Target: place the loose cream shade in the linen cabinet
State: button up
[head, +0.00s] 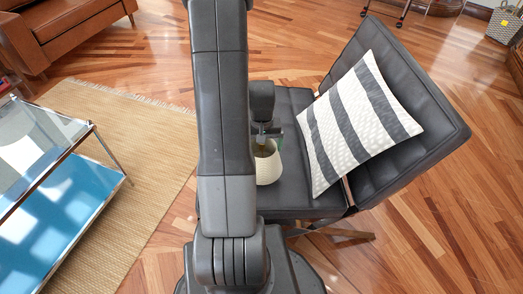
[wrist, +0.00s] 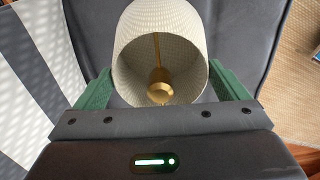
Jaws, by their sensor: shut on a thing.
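The loose cream shade (head: 267,167) is at the dark chair's seat in the head view, partly hidden by my arm. In the wrist view the shade (wrist: 160,45) sits between my green fingers, its wide opening toward the camera and a brass fitting inside. My gripper (wrist: 163,88) is shut on the shade, one finger on each side. In the head view my gripper (head: 265,138) is over the seat. I cannot tell whether the shade touches the seat. The linen cabinet is not recognisable in either view.
The dark chair (head: 290,105) holds a striped cushion (head: 355,125) against its backrest. A glass-and-metal table (head: 75,160) stands on a woven rug (head: 150,150) at left. A brown leather sofa (head: 70,35) is at upper left, a basket (head: 504,24) at upper right. Wooden floor is open beyond the chair.

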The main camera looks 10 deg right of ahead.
notch_tip(320, 180, down, 2)
jog(key=shift+f, duration=0.25)
jog(key=shift+r, duration=0.1)
